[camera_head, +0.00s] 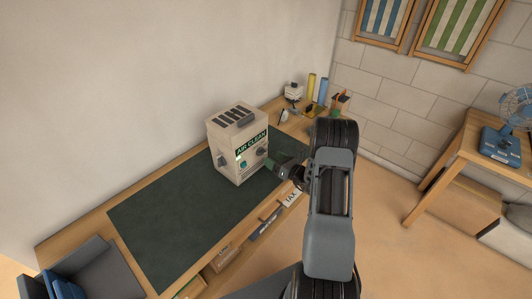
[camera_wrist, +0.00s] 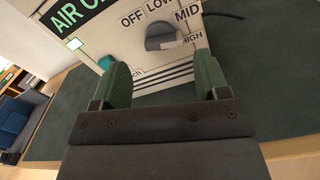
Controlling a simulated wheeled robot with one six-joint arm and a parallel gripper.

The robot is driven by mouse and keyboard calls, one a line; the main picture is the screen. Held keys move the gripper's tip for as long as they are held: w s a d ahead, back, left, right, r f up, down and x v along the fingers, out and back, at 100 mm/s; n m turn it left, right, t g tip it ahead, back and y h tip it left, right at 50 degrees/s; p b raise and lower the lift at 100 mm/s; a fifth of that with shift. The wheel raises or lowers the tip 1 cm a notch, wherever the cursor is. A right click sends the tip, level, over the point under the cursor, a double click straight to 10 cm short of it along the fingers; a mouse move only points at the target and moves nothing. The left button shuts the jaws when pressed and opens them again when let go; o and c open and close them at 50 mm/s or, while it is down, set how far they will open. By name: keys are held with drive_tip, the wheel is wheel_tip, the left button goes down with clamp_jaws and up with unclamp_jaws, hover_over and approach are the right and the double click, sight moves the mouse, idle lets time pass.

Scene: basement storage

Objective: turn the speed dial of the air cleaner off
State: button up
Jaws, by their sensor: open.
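The air cleaner (camera_head: 228,155), a beige box with slots on top, stands on the desk's dark green mat. Its grey speed dial (camera_wrist: 160,37) shows in the wrist view below the labels OFF, LOW, MID and HIGH, with its bar lying roughly sideways, its right end toward HIGH. Which end is the pointer is hard to tell. My gripper (camera_head: 274,162) is in front of the cleaner's front panel. In the wrist view my gripper (camera_wrist: 163,66) is open, with green fingers apart and nothing between them; the dial is ahead of the gap.
A grey side knob (camera_wrist: 36,97) sticks out. A blue fan (camera_head: 500,143) is on another table at right.

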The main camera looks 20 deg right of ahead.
sight(264, 153)
drive_tip(key=shift+p+x, duration=0.35)
drive_tip(key=shift+x, duration=2.1)
drive_tip(key=shift+c, duration=0.5)
drive_tip(key=c, duration=0.8)
